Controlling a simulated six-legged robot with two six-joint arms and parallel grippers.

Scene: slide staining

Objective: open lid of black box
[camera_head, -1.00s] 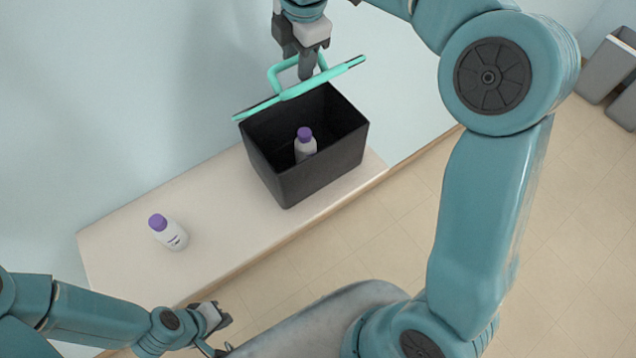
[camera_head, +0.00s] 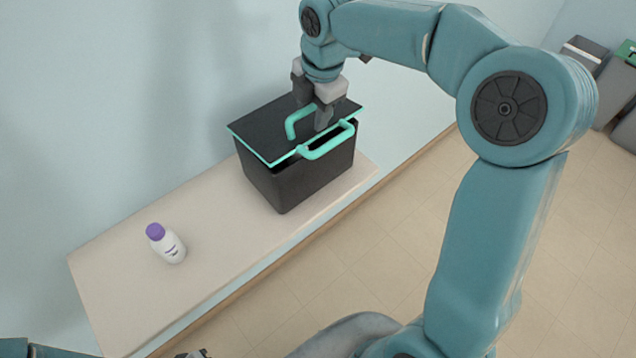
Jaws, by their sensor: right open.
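The black box (camera_head: 302,181) stands on the white bench against the wall. A teal handle (camera_head: 293,124) rises from the lid, and another teal handle (camera_head: 328,145) sticks out at the front. My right gripper (camera_head: 314,112) is open, just above the lid, with its fingers close to the upper handle; I cannot tell whether they touch it. My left gripper (camera_head: 196,354) barely shows at the bottom edge. The inside of the box is hidden.
Grey bins (camera_head: 612,85) stand at the far right. The bench between bottle and box is clear.

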